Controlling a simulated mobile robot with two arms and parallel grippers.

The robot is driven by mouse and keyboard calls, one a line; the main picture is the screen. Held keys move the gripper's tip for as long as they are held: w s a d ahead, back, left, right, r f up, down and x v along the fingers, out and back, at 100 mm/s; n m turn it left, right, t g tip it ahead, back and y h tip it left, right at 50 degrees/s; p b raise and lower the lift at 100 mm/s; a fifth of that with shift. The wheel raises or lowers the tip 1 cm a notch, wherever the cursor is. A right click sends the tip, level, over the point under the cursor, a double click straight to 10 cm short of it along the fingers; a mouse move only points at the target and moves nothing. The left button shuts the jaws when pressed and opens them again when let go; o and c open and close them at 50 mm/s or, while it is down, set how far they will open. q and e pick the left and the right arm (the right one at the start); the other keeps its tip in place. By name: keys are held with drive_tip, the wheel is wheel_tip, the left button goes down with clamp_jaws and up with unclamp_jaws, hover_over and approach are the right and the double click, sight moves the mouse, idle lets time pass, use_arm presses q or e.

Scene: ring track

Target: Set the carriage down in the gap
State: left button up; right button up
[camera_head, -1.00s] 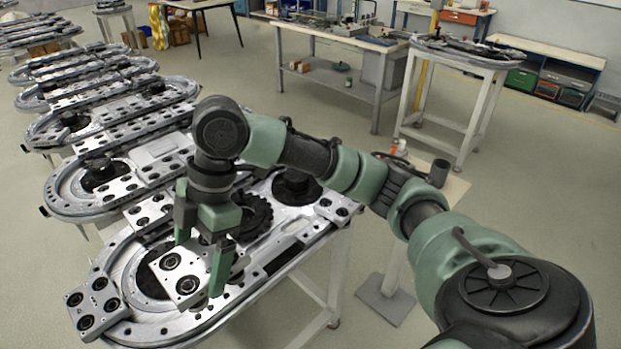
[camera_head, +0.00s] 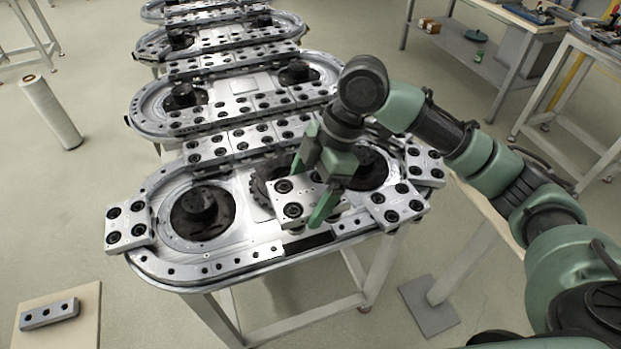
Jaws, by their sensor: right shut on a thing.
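My right gripper (camera_head: 314,182) is shut on a carriage, a flat silver plate (camera_head: 289,203) with dark round rollers. It holds the carriage over the front side of the nearest ring track (camera_head: 190,268), and a finger hides part of the plate. Just below it, the front straight shows a dark strip (camera_head: 306,243) between the silver rail on the left and a carriage (camera_head: 398,204) on the right. I cannot tell the exact height of the held carriage above the rail. My left gripper is not in view.
Another carriage (camera_head: 128,226) sits at the track's left end, and several line its back side. A black hub (camera_head: 200,206) stands inside the left curve. More ring tracks (camera_head: 232,85) stand behind. A small table with a drilled bar (camera_head: 49,313) is at the lower left.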

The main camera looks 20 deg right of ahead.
wheel_tip(320, 180, down, 12)
drive_tip(key=shift+d+f+p, duration=0.1)
drive_tip(key=shift+f+p, duration=0.15)
drive_tip(key=shift+p, duration=0.6)
drive_tip(key=shift+w+f, duration=0.1)
drive_tip(key=shift+f, duration=0.3)
drive_tip(key=shift+f, duration=0.3)
drive_tip(key=o, duration=1.8)
drive_tip(key=shift+f, duration=0.15)
drive_tip(key=shift+r, duration=0.25)
drive_tip(key=b+v, duration=0.2)
drive_tip(key=v, duration=1)
drive_tip(key=shift+d+r, duration=0.1)
drive_tip(key=shift+r, duration=0.05)
